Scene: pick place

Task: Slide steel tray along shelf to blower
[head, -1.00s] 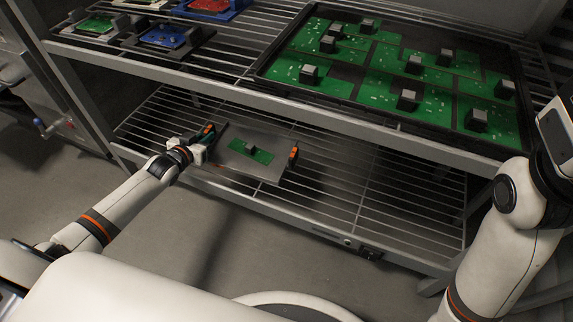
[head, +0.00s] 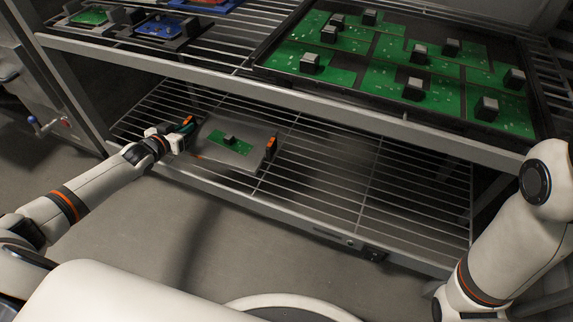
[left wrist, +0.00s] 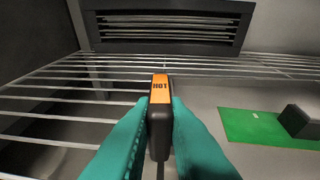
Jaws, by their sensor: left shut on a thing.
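The steel tray (head: 205,151) lies on the lower wire shelf (head: 330,190), with a small green circuit board bearing a grey block on it. It has a dark handle with orange at each end. My left gripper (head: 188,127) is at the tray's left end. In the left wrist view its teal fingers (left wrist: 160,105) are shut on the black handle (left wrist: 160,130), whose orange label reads HOT. A black louvred unit, apparently the blower (left wrist: 165,30), stands beyond the handle in that view. My right gripper is out of view.
The upper shelf edge (head: 300,108) runs above the tray. The upper shelf holds a large dark tray (head: 395,100) of green boards and, at left, smaller fixtures (head: 165,30). The lower shelf is bare right of the steel tray. A post (head: 75,100) stands at left.

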